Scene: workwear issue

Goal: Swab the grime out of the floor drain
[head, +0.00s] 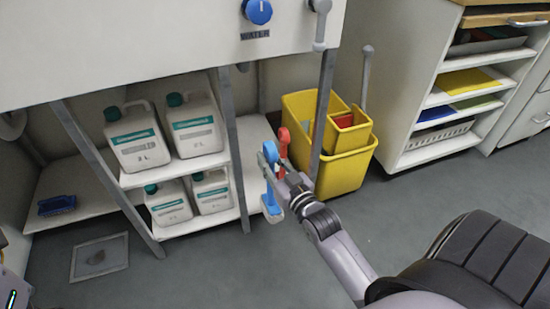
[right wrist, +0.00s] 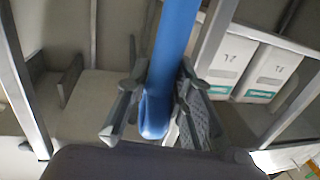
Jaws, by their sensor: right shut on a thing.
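The floor drain (head: 112,249) is a square plate in the floor at the lower left of the head view, with a dark grimy patch (head: 96,257) at its middle. My right gripper (head: 272,172) is in front of the lower shelf, to the right of the drain and well apart from it. It is shut on a long blue tool (head: 271,207), which stands roughly upright in the head view. The blue shaft (right wrist: 176,45) also shows between the fingers in the right wrist view. A red-topped item (head: 283,140) is just behind the gripper. My left gripper is not in view.
White jugs with teal labels (head: 137,140) fill a two-level rack (head: 185,168). A blue item (head: 57,205) lies on a low shelf at left. A yellow bucket (head: 343,170) stands behind a table leg (head: 323,110).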

